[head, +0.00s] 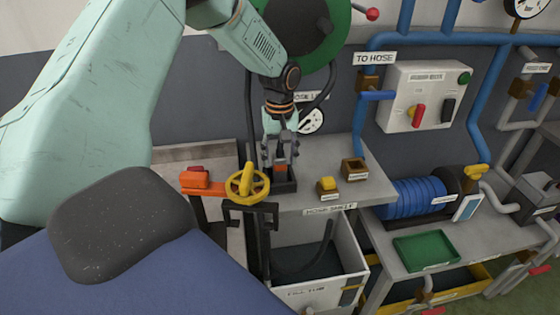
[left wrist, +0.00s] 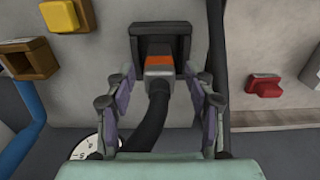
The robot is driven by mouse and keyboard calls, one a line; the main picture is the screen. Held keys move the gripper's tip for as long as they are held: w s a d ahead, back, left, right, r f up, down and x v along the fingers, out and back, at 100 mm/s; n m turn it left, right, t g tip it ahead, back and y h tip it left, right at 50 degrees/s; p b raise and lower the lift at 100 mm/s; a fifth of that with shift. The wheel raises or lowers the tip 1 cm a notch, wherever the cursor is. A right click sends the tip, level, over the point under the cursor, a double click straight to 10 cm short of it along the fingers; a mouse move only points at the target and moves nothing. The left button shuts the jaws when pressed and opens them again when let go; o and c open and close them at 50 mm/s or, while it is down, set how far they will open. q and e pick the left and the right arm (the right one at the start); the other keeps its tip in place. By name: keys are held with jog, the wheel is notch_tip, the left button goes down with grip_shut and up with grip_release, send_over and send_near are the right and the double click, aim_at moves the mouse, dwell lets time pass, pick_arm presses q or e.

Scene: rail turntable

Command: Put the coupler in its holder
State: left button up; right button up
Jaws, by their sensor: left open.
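The coupler (head: 281,170), grey with an orange band, stands in a black square holder (head: 287,187) on the grey shelf. In the left wrist view the coupler (left wrist: 158,65) has its end inside the black frame of the holder (left wrist: 178,34), and a black hose (left wrist: 150,120) runs from it. How deep it sits is hidden. My left gripper (head: 281,158) is open around the coupler. In the left wrist view my left gripper's fingers (left wrist: 159,78) stand on either side of it, with gaps visible. My right gripper is not in view.
A yellow handwheel (head: 247,184) and an orange part (head: 196,180) are left of the holder. A yellow block (head: 328,185) and a brown wooden box (head: 355,169) stand to its right. A white tub (head: 345,270) is below the shelf.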

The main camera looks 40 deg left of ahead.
aim_at(279, 158)
pick_arm(q)
notch_tip(279, 158, up, 8)
jog(key=shift+r, duration=0.85)
jog(key=shift+s+r, duration=0.2)
jog(key=shift+r, duration=0.05)
jog(key=shift+w+f, duration=0.1)
jog(key=shift+w, duration=0.1)
jog(key=shift+s, duration=0.2)
jog(key=shift+w, duration=0.2)
jog(key=shift+s, duration=0.15)
